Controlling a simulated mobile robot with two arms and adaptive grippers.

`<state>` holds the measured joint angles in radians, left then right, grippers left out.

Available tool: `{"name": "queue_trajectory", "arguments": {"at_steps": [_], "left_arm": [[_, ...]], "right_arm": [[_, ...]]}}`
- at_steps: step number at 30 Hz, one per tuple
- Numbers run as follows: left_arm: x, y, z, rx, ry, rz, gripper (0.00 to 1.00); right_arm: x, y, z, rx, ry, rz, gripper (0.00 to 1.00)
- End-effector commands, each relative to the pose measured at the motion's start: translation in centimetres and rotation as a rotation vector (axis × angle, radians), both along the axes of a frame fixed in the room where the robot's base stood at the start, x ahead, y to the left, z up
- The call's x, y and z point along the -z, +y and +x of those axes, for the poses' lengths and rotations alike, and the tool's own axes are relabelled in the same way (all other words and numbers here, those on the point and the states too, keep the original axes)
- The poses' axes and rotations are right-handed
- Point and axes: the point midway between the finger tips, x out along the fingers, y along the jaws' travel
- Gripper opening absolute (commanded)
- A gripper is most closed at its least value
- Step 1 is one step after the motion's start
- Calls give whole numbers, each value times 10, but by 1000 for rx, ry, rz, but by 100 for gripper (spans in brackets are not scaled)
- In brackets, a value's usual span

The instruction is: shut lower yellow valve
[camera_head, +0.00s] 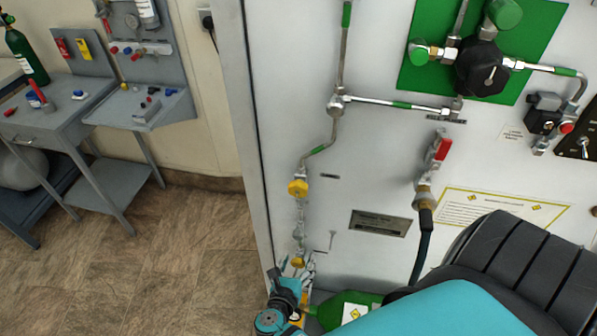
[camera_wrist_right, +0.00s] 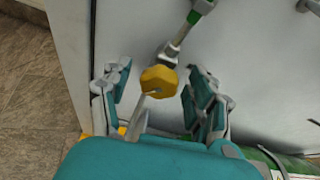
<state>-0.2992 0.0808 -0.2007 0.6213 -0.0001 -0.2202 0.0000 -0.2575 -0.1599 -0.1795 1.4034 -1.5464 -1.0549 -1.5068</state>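The lower yellow valve (camera_head: 298,262) is a small yellow knob low on the pipe line at the cabinet's left side. The upper yellow valve (camera_head: 298,187) is above it on the same line. My right gripper (camera_head: 294,271) is at the lower valve, with its teal body below the knob. In the right wrist view, a yellow knob (camera_wrist_right: 158,81) sits between the spread fingers of the right gripper (camera_wrist_right: 155,90), with a gap on both sides. From its place in the head view, this appears to be the lower valve. My left gripper is not in view.
A green cylinder (camera_head: 345,305) lies low, right of the gripper. A red-handled valve (camera_head: 438,150) with a dark hose stands to the right on the white panel (camera_head: 375,150). The floor (camera_head: 190,260) left of the cabinet is clear; a grey workbench (camera_head: 60,130) stands farther left.

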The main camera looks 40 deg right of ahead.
Motion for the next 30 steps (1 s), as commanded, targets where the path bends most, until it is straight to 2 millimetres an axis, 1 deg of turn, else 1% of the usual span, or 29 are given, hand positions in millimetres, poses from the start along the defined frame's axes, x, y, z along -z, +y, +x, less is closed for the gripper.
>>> {"name": "queue_trajectory", "arguments": {"at_steps": [1,2,13,17,21,27,30], "left_arm": [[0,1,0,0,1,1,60],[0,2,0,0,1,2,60],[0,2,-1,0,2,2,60],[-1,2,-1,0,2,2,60],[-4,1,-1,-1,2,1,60],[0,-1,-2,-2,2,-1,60],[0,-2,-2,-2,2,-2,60]], "right_arm": [[0,0,0,0,0,0,56],[0,0,0,0,0,0,52],[0,0,0,0,0,0,4],[0,-1,0,0,-15,12,4],[-1,-2,-1,-2,-105,86,4],[1,-2,-1,-2,-247,207,4],[0,-2,-1,0,-279,237,4]]}}
